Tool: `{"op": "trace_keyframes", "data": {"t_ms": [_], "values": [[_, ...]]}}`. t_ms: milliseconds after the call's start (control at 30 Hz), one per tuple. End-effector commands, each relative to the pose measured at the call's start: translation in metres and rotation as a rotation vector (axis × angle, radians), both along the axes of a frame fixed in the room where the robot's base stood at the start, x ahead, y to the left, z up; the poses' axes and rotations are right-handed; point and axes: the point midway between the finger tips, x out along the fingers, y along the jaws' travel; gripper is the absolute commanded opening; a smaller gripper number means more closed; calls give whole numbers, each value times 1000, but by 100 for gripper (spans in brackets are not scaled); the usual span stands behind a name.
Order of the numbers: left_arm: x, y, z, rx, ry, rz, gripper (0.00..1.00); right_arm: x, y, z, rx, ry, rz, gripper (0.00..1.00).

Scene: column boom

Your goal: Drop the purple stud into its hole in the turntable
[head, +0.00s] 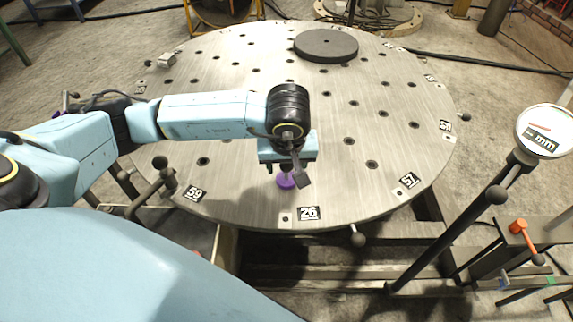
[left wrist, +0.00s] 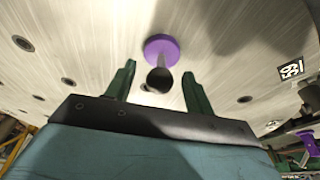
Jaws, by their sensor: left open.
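The purple stud (head: 285,181) is at the near part of the round grey turntable (head: 230,118), behind and left of the label 26. In the left wrist view the stud shows as a purple disc (left wrist: 161,44) with a dark round knob. My left gripper (head: 293,173) is above the stud, fingers pointing down. In the left wrist view my left gripper (left wrist: 159,76) is open, with the knob between its fingertips and a gap on both sides. The stud's underside is hidden, so I cannot tell whether it sits in a hole. My right gripper is out of view.
A dark round disc (head: 326,45) lies on the turntable's far part, and a small block (head: 166,60) is at its far left. Several open holes dot the plate. A dial gauge (head: 543,131) on a slanted post stands at the right. Knobbed handles stick out around the rim.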

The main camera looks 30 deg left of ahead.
Motion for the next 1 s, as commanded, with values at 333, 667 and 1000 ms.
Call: {"op": "trace_keyframes", "data": {"t_ms": [333,667,1000], "values": [[0,0,23,0,0,-1,53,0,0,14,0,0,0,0],[0,0,42,1,-1,0,53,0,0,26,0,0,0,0],[0,0,46,1,1,0,55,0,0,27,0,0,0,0]]}}
